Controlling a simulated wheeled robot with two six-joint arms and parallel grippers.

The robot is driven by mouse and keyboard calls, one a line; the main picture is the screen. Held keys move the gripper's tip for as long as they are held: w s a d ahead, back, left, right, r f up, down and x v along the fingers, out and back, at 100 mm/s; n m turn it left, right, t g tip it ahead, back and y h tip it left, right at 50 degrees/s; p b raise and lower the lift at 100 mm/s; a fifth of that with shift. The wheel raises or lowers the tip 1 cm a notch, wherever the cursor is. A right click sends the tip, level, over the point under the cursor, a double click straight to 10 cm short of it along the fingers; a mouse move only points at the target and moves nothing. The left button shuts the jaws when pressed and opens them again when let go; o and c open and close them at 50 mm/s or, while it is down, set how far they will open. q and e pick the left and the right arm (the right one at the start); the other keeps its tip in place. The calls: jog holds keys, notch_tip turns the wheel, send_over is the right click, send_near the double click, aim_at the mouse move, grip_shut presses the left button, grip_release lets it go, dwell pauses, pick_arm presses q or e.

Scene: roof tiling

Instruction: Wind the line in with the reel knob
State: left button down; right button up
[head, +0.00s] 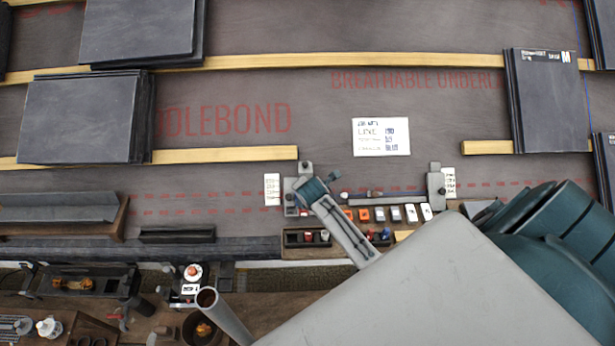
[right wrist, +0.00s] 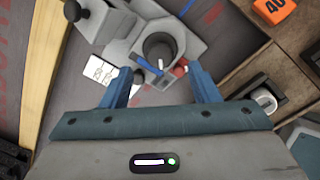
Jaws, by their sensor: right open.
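The line reel is a grey block with a post (head: 305,168) at the end of the lower middle batten, largely covered by my right gripper (head: 309,190) in the head view. In the right wrist view, a dark round cylinder (right wrist: 160,46), which looks like the reel's drum or knob, stands on the grey body (right wrist: 125,45). Blue line (right wrist: 148,66) and a small red part (right wrist: 180,70) lie beside it. My right gripper (right wrist: 162,88) is open, its blue fingers apart on either side below the cylinder, with no visible contact. My left gripper is not in view.
A grey end block (head: 436,188) stands to the right. Several coloured tags (head: 380,214) and a compartment tray (head: 293,240) lie close by. Slate stacks (head: 78,118) rest on the battens (head: 225,155). A white card (head: 381,137) lies on the underlay.

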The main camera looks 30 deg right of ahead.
jog(key=shift+x, duration=2.45)
jog(key=c, duration=1)
jog(key=shift+o, duration=0.2)
